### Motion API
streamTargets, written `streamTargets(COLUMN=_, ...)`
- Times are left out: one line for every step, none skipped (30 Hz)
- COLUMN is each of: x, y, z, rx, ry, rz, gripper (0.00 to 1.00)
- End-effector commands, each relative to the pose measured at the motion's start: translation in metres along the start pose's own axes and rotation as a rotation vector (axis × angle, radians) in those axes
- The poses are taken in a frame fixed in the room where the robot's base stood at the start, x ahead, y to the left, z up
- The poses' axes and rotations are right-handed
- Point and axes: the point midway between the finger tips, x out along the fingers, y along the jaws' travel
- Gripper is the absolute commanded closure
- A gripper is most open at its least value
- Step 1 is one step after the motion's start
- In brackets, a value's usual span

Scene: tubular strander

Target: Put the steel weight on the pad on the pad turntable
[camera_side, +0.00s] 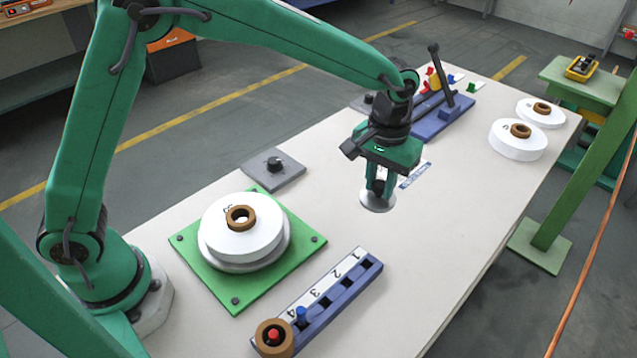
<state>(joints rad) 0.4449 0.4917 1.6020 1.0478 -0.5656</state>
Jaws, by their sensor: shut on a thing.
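My gripper (378,190) is over the middle of the table, pointing down. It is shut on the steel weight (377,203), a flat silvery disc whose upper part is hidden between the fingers. I cannot tell whether the weight touches the table or hangs just above it. The pad turntable (262,263) is at the left, a grey disc on a green square plate. A thick white pad (262,240) with a brown ring (241,217) at its centre lies on it. My gripper is well to the right of the pad and apart from it.
A grey plate with a black knob (273,165) is behind the turntable. A blue numbered rail (340,299) with pegs is in front. A blue lever stand (445,108) is behind my gripper. Two white pads (517,146) (541,116) lie at the right; the table between is clear.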

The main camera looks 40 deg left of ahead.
Motion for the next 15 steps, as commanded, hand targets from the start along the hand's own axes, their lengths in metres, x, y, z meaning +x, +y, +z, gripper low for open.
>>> streamTargets(x=-0.003, y=0.0, z=0.001, rx=0.001, ry=0.002, rz=0.001, gripper=1.0)
streamTargets(x=-0.004, y=0.0, z=0.003, rx=0.002, ry=0.002, rz=0.002, gripper=1.0)
streamTargets(x=-0.005, y=-0.001, z=0.004, rx=0.003, ry=0.002, rz=0.001, gripper=1.0)
streamTargets(x=-0.007, y=-0.001, z=0.006, rx=0.003, ry=0.002, rz=0.001, gripper=1.0)
streamTargets(x=-0.009, y=-0.001, z=0.009, rx=0.004, ry=0.002, rz=0.001, gripper=1.0)
streamTargets(x=-0.012, y=-0.002, z=0.012, rx=0.006, ry=0.003, rz=0.002, gripper=1.0)
streamTargets(x=-0.015, y=-0.003, z=0.014, rx=0.007, ry=0.003, rz=0.002, gripper=1.0)
streamTargets(x=-0.017, y=-0.003, z=0.018, rx=0.009, ry=0.003, rz=0.002, gripper=1.0)
streamTargets(x=-0.021, y=-0.004, z=0.022, rx=0.011, ry=0.004, rz=0.002, gripper=1.0)
streamTargets(x=-0.024, y=-0.005, z=0.026, rx=0.013, ry=0.004, rz=0.002, gripper=1.0)
streamTargets(x=-0.028, y=-0.006, z=0.03, rx=0.015, ry=0.004, rz=0.003, gripper=1.0)
streamTargets(x=-0.032, y=-0.008, z=0.036, rx=0.018, ry=0.003, rz=0.002, gripper=1.0)
streamTargets(x=-0.036, y=-0.009, z=0.041, rx=0.02, ry=0.004, rz=0.003, gripper=1.0)
streamTargets(x=-0.039, y=-0.01, z=0.046, rx=0.023, ry=0.003, rz=0.002, gripper=1.0)
streamTargets(x=-0.043, y=-0.012, z=0.052, rx=0.026, ry=0.004, rz=0.003, gripper=1.0)
